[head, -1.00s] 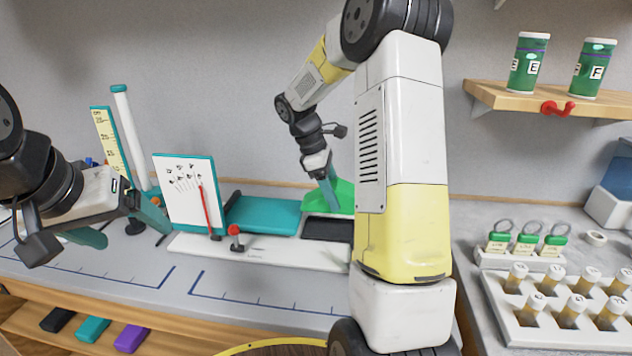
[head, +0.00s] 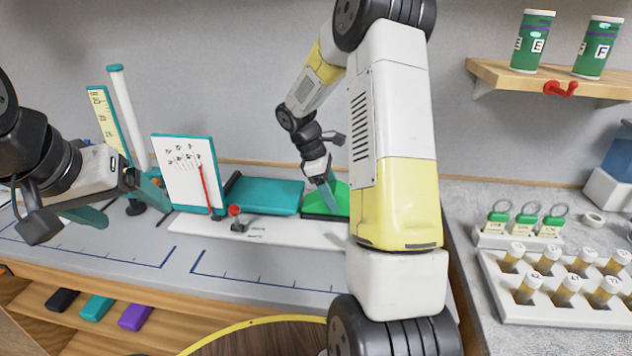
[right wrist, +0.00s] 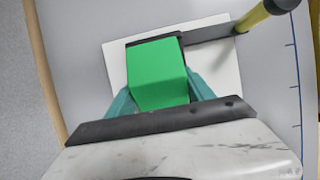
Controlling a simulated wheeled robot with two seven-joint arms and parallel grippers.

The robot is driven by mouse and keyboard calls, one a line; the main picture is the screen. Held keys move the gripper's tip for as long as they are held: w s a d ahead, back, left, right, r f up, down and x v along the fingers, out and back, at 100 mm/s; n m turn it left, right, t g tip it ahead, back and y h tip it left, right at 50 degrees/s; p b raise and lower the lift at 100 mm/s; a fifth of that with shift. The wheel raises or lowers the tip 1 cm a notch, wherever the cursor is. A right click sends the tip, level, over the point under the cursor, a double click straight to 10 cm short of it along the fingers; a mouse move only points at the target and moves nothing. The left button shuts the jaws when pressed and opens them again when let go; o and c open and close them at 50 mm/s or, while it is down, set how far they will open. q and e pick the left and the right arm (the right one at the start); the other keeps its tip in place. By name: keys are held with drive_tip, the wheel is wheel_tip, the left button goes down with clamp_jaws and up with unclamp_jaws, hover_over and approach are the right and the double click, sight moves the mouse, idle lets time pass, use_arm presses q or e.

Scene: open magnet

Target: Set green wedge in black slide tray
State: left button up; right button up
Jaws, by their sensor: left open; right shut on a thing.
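The green wedge (head: 337,198) is partly hidden behind my right arm in the head view. It fills the middle of the right wrist view (right wrist: 157,74) between teal fingers. My right gripper (head: 329,196) is shut on the wedge, over the black slide tray (head: 318,217). A dark edge of the tray shows beyond the wedge in the right wrist view (right wrist: 150,40). I cannot tell whether the wedge touches the tray floor. My left gripper (head: 128,207) is open and empty at the left, in front of the white card stand.
A teal block (head: 264,195) stands left of the tray on a white base (head: 250,231) with a red-knobbed lever (head: 236,216). A white card (head: 187,172) with a red pointer stands at left. A vial rack (head: 560,295) is at right.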

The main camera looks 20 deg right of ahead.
drive_tip(key=shift+f, duration=0.2)
idle(0.5)
drive_tip(key=o, duration=1.4)
drive_tip(key=shift+o, duration=0.2)
drive_tip(key=v, duration=0.7)
drive_tip(key=shift+r, duration=0.25)
drive_tip(key=shift+a+r, duration=0.1)
drive_tip(key=shift+r, duration=0.2)
drive_tip(key=s+a+r+m+t+y, duration=0.3)
drive_tip(key=s+r+m, duration=0.3)
drive_tip(key=s, duration=0.5)
drive_tip(key=s+a+r+m+t+y, duration=0.3)
drive_tip(key=s+a+r+m+t, duration=0.2)
drive_tip(key=s, duration=0.6)
wheel_tip(320, 180, up, 2)
drive_tip(key=shift+s+a+r+m, duration=0.1)
drive_tip(key=shift+s+a+m, duration=0.1)
drive_tip(key=shift+a+m, duration=0.4)
